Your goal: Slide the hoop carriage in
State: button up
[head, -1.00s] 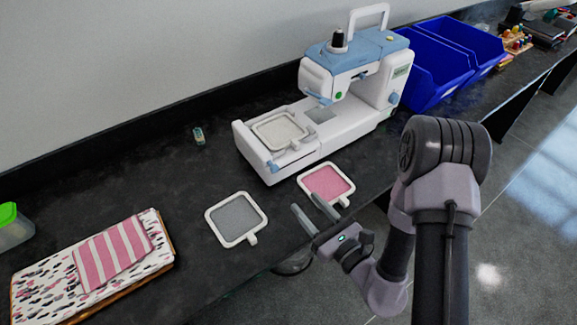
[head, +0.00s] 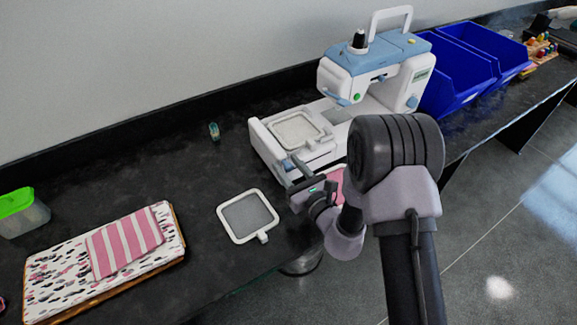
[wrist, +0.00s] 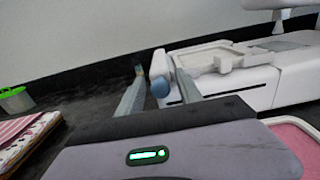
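The white and blue sewing machine (head: 372,65) stands on the dark bench. Its hoop carriage (head: 308,148) is at the left end of the machine and bears a white square hoop with pale fabric (head: 296,130). The carriage and hoop also show in the wrist view (wrist: 225,60). My gripper (head: 293,167) is at the front left of the carriage. In the wrist view its two fingers (wrist: 155,72) are apart, with a blue knob (wrist: 160,87) showing between them, nearer the right finger. I cannot tell whether either finger touches the knob.
A grey-fabric hoop (head: 248,215) lies on the bench left of my gripper. A pink-fabric hoop (head: 335,184) is partly hidden behind my arm. Folded fabric (head: 125,245) and a green-lidded box (head: 22,212) are at left; blue bins (head: 450,72) stand at right.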

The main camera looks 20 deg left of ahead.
grip_shut()
dwell(1.2)
